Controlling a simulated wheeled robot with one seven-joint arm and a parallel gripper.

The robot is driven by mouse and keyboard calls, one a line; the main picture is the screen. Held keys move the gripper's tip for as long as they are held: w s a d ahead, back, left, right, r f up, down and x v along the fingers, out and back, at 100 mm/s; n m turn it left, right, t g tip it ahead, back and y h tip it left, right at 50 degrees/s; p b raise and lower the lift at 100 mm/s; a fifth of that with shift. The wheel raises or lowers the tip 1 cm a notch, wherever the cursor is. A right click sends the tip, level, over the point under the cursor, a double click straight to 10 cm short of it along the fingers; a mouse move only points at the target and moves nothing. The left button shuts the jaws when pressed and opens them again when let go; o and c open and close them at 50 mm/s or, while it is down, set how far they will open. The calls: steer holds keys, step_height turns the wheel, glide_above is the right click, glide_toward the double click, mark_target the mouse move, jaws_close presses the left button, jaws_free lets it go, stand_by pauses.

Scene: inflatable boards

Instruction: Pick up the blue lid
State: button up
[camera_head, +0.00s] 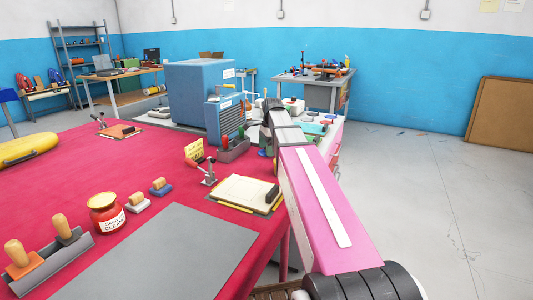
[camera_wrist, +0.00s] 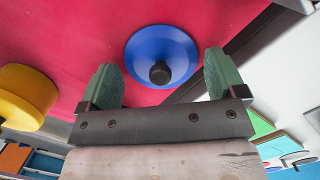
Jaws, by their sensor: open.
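The blue lid (camera_wrist: 161,55) is a round, shallow cone with a black knob in its middle. It lies on the red table surface (camera_wrist: 60,30) in the wrist view. My gripper (camera_wrist: 160,62) is open, its two green fingers apart, one to each side of the lid in the picture. Nothing is held between them, and I see no contact with the lid. In the head view I cannot make out the lid; my pink arm reaches away past the table's right edge and hides part of the area there.
A yellow round object (camera_wrist: 25,97) is left of my gripper in the wrist view. In the head view, the red table (camera_head: 150,165) bears a red jar (camera_head: 106,213), stamps, a clipboard (camera_head: 245,192) and a grey mat (camera_head: 165,250). A blue machine (camera_head: 195,95) stands behind. Floor at right is clear.

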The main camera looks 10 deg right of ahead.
steer(key=shift+f, duration=0.15)
steer(key=c, duration=1.1)
steer(key=shift+o, duration=0.2)
